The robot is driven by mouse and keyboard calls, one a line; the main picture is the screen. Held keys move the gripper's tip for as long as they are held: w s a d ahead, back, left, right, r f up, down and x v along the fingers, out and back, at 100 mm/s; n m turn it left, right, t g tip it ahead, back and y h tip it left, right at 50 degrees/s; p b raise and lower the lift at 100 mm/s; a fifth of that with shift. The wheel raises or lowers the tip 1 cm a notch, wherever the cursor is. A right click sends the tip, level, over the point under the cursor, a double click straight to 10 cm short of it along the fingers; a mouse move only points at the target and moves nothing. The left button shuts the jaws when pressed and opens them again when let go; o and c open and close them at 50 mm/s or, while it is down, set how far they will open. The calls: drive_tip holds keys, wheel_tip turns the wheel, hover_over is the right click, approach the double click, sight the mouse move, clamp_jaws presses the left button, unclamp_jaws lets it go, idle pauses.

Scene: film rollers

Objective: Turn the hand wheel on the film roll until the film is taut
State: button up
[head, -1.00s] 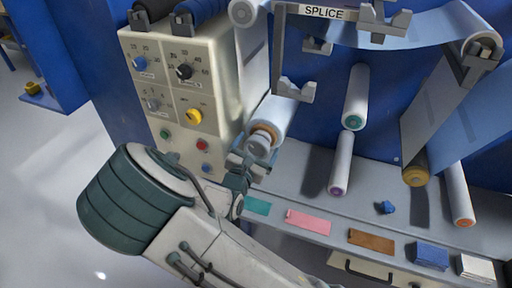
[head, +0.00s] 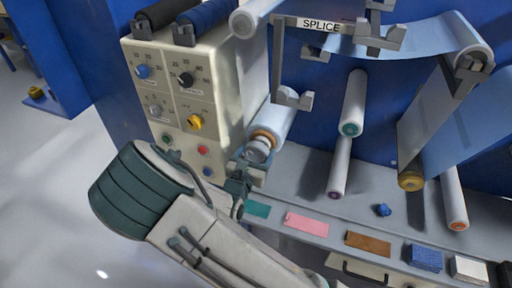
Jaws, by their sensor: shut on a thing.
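The film roll (head: 272,122) sits low beside the control panel, its axis pointing toward me. The grey hand wheel (head: 259,148) is on its near end, in front of an orange-brown ring. My gripper (head: 248,165) is at the wheel, shut on its rim, with the fingers partly hidden by my own wrist. Pale blue film (head: 425,40) runs over the top rollers at the right and down to a roll with a yellow-brown core (head: 411,181). I cannot tell from this view how taut the film by the hand wheel is.
A cream control panel (head: 180,100) with knobs and buttons stands close left of my gripper. The SPLICE bracket (head: 318,24) hangs above. Loose rollers (head: 352,100) lean on the shelf. Coloured cards (head: 306,224) and a small blue object (head: 383,210) lie along its front.

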drive_tip(key=n+p, duration=0.2)
drive_tip(key=p, duration=0.1)
drive_tip(key=n+p, duration=0.1)
drive_tip(key=n, duration=0.1)
drive_tip(key=shift+a+r+p, duration=0.1)
drive_tip(key=shift+r+p, duration=0.15)
drive_tip(key=shift+p, duration=0.15)
drive_tip(key=shift+f+n+p, duration=0.2)
drive_tip(key=shift+n+p, duration=1.1)
drive_tip(key=shift+n, duration=0.3)
drive_tip(key=shift+a, duration=0.1)
drive_tip(key=o, duration=1)
drive_tip(key=b+v, duration=0.1)
drive_tip(key=v, duration=1.2)
drive_tip(key=shift+s+a+b, duration=0.1)
drive_tip(key=shift+s+b, duration=0.2)
drive_tip(key=shift+s, duration=0.05)
